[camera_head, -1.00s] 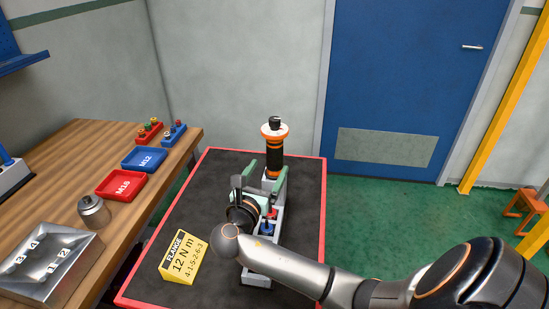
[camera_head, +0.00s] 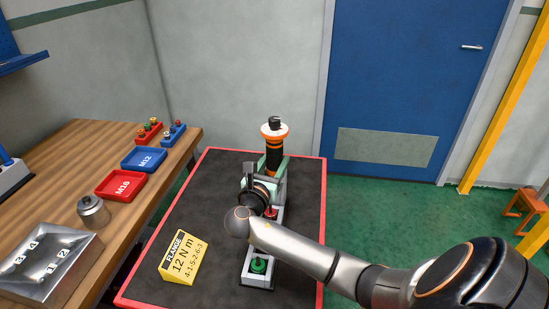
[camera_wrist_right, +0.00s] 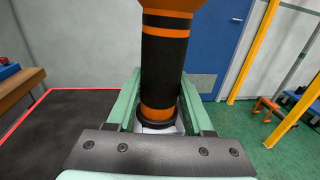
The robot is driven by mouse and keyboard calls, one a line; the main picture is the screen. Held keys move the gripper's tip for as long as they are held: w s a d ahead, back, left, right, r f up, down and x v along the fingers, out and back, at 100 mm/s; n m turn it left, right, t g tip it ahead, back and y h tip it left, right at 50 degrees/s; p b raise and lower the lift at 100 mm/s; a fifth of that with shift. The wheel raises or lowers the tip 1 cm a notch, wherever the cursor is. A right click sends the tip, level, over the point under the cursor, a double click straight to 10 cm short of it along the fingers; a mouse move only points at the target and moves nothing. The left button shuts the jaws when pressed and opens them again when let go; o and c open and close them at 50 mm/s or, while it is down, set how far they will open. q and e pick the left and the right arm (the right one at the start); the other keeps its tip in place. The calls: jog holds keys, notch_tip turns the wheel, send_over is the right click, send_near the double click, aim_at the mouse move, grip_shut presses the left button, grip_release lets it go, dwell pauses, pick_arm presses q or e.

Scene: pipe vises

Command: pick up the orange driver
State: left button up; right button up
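The orange driver (camera_head: 274,145) stands upright at the back of the narrow grey rack (camera_head: 250,281) on the black mat. It has a black grip with orange bands and a white collar above. My right gripper (camera_head: 275,167) reaches it from the near side, with its green fingers at the lower part of the grip. In the right wrist view, the driver (camera_wrist_right: 161,75) stands between the two green fingers (camera_wrist_right: 160,92), one on each side, with only narrow gaps. The driver's top is cut off there. My left gripper is not in view.
A green-based piece (camera_head: 259,265) and a red one (camera_head: 271,212) sit in the rack. A yellow flange card (camera_head: 184,258) stands left of it. The wooden bench (camera_head: 75,150) at left holds the red M16 tray (camera_head: 121,186), blue M12 tray (camera_head: 144,159) and a metal cup (camera_head: 94,211).

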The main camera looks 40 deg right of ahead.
grip_shut()
jog(key=shift+r, duration=0.1)
dwell(0.4)
jog(key=shift+r, duration=0.15)
notch_tip(320, 180, up, 18)
jog(key=p, duration=0.2)
jog(key=shift+p, duration=0.3)
dwell(0.4)
